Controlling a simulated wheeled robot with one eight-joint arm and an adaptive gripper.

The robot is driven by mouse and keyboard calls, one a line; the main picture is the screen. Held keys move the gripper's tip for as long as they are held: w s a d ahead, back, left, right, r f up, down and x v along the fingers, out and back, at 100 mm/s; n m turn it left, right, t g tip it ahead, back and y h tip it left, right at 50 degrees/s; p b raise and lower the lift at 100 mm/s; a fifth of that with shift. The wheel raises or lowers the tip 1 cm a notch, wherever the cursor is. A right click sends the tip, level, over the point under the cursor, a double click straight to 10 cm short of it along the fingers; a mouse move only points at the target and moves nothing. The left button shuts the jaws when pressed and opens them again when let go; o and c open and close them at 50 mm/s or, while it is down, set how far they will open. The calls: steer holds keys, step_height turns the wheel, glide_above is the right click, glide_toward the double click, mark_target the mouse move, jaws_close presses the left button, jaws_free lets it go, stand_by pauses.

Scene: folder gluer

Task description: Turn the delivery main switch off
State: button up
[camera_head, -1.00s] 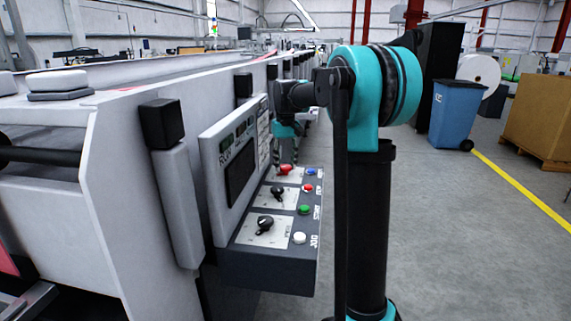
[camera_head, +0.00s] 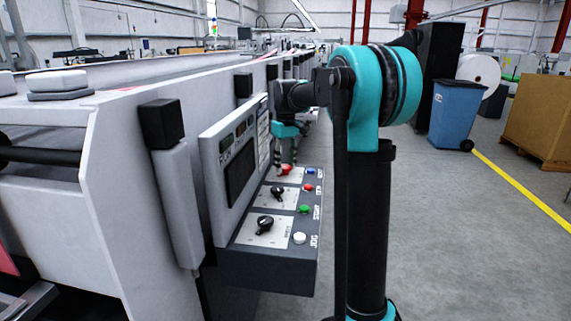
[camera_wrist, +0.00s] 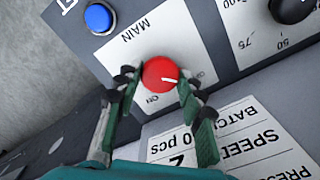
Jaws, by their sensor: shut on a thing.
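The red MAIN switch knob (camera_wrist: 160,73) sits on a white plate (camera_wrist: 150,35) in the middle of the wrist view. Its white pointer line points right in the picture, away from the ON mark below the knob. A small mark near the plate's right edge is too blurred to read. My gripper (camera_wrist: 157,84) has a finger on each side of the knob and is shut on it. In the head view my gripper (camera_head: 286,165) reaches down to the red knob (camera_head: 285,171) at the far end of the control panel; the fingers partly hide it.
The panel (camera_head: 265,268) also carries black knobs (camera_head: 277,192) and blue, red, green and white buttons (camera_head: 299,238). A screen face (camera_head: 238,175) rises behind it at the left. A blue bin (camera_head: 455,112) and a brown box (camera_head: 540,130) stand on open floor at right.

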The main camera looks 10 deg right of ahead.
mark_target(286, 166)
steer(key=o, duration=1.2)
steer(key=shift+c, duration=0.2)
step_height(286, 166, up, 12)
